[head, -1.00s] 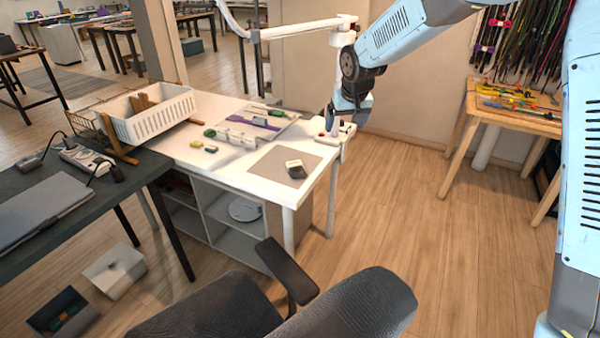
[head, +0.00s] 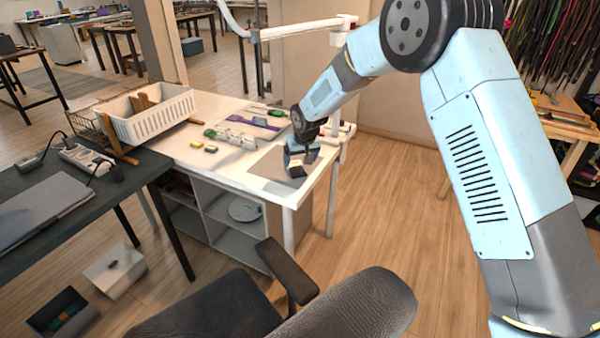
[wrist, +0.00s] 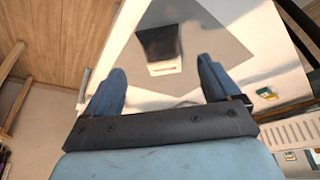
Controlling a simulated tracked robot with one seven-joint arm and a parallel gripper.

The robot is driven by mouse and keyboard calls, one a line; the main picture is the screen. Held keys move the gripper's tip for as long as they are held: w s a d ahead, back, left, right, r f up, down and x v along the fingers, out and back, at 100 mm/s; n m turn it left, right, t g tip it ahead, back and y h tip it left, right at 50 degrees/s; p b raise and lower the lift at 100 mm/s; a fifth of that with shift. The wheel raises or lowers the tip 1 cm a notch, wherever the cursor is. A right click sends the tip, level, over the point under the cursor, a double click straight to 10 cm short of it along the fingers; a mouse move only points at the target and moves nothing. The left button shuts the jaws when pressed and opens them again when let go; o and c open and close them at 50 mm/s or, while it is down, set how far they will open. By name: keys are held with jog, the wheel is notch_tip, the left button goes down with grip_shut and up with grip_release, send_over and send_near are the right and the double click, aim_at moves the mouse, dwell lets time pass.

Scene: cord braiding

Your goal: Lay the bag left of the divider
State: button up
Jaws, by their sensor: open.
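A small dark block-like thing with a pale face, likely the bag (head: 296,170), sits on a grey mat (head: 262,172) near the white table's front right corner. In the wrist view the bag (wrist: 158,40) is dark with a pale label, beyond and between my fingers. My gripper (head: 300,158) is just above it and partly hides it. In the wrist view my gripper (wrist: 160,80) is open, with nothing between its fingers. A white basket (head: 155,124) stands at the table's left end, with brown wooden pieces (head: 143,103) inside; I cannot tell whether one is the divider.
A tray (head: 248,123) with purple and white parts lies behind the mat, and small green and yellow pieces (head: 204,147) lie to the left. A white lamp arm (head: 300,30) reaches over the table's back. An office chair (head: 350,305) stands in front.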

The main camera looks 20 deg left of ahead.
aim_at(297, 168)
jog(key=shift+w+a+x, duration=0.1)
jog(key=shift+a+x, duration=0.05)
jog(key=shift+x, duration=1.55)
jog(key=shift+w+a+x, duration=0.1)
jog(key=shift+a+x, duration=0.05)
jog(key=shift+x, duration=1.55)
jog(key=shift+r, duration=0.15)
